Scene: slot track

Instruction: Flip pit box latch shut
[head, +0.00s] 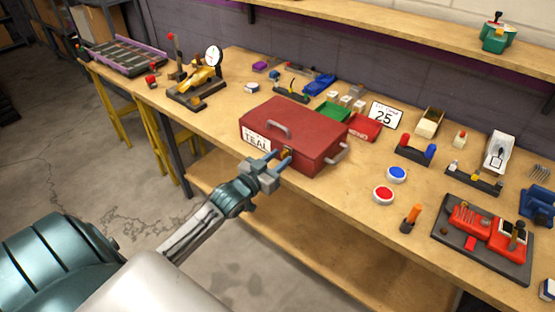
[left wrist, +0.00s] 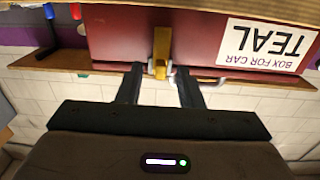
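The red pit box (head: 292,123) stands closed on the workbench, with a grey handle on its lid. Its front label (left wrist: 267,42) reads "BOX FOR CAR TEAL" and appears upside down in the left wrist view. A brass latch (left wrist: 162,50) is on the box front, beside the label; I cannot tell whether it is fastened. My left gripper (head: 279,157) is at the box front, its fingers apart on either side of the latch. In the left wrist view the gripper (left wrist: 160,72) shows a clear gap around the latch, with nothing clamped. My right gripper is out of view.
Behind the box are a green tray (head: 333,112), a red tray (head: 365,127) and a "25" card (head: 385,114). To its right are blue (head: 397,173) and red (head: 383,195) round buttons. A gauge stand (head: 199,85) is at left. Bench space just right of the box is clear.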

